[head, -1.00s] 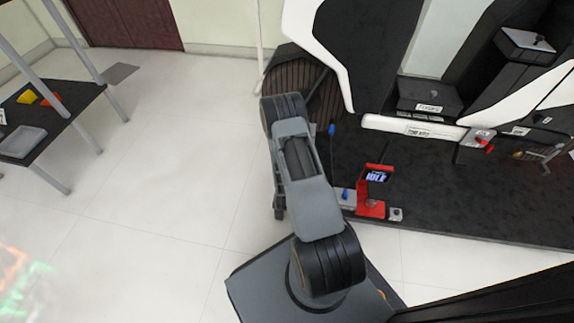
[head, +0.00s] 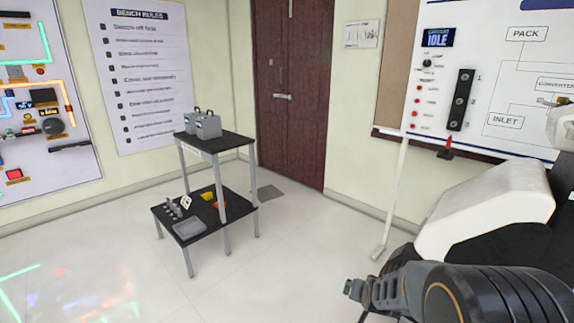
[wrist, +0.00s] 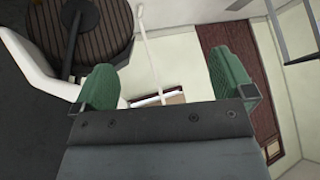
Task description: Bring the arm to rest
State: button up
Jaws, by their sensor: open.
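My gripper (wrist: 165,84) shows in the wrist view with its two green fingers wide apart and nothing between them. In the head view, my arm reaches in from the lower right corner, and the end of the gripper (head: 355,290) is small there, above the pale floor and in front of the white chassis body. The head view does not show the gap between the fingers. The gripper appears clear of the things around it.
A black two-level stand (head: 220,143) with grey cases on top and a tray (head: 189,228) below stands left of centre. A white chassis part (head: 480,210) is close to my arm at the right. A thin white pole (head: 396,195) stands nearby. The middle floor is free.

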jog(key=s+a+r+n+g+p, duration=0.1)
jog(key=s+r+p, duration=0.3)
jog(key=r, duration=0.5)
jog(key=s+a+r+n+g+p, duration=0.1)
jog(key=s+a+r+n+p, duration=0.1)
jog(key=s+r+p, duration=0.2)
jog(key=s+a+r+n+g+y+p, duration=0.1)
jog(key=s+a+r+n+g+p, duration=0.1)
jog(key=s+r+p, duration=0.3)
jog(key=s+v, duration=0.1)
jog(key=v, duration=0.9)
jog(key=shift+a, duration=0.3)
jog(key=shift+s, duration=0.1)
jog(key=shift+c, duration=0.5)
